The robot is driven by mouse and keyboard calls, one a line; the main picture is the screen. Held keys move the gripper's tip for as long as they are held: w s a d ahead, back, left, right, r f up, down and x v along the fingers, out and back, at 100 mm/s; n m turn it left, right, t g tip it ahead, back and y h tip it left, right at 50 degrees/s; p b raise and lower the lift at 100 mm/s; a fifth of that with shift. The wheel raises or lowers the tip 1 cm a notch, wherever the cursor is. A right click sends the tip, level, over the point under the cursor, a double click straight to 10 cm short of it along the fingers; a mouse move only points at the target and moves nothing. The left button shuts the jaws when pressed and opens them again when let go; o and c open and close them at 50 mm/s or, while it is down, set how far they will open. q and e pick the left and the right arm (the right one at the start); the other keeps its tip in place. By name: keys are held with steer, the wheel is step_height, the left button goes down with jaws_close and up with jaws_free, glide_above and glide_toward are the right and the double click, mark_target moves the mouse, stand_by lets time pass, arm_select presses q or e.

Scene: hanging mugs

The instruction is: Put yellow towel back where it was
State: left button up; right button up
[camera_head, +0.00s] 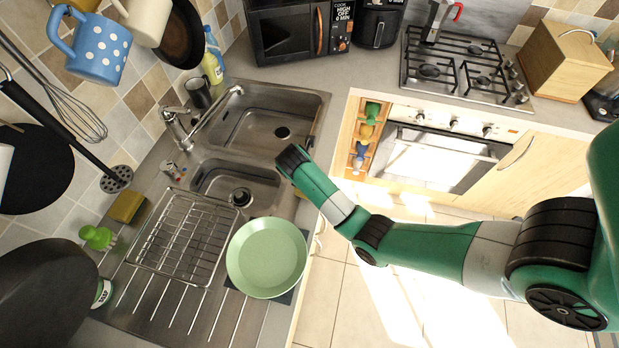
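No yellow towel can be made out in the head view. My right arm, green with black joints, reaches in from the right, and its dark end (293,160) is at the front edge of the sink. The gripper's fingers there are mostly hidden behind the wrist, so I cannot tell whether they are open, shut or holding something. My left gripper is out of view.
A green plate (266,257) lies at the counter's front edge beside a wire rack (185,238). The sink (262,128) is behind. A yellow sponge (127,206) stands by the wall. A blue dotted mug (98,50) hangs above. The oven (437,157) is right.

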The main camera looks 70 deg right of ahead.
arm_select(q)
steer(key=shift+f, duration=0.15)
arm_select(e)
steer(key=shift+f, duration=0.4)
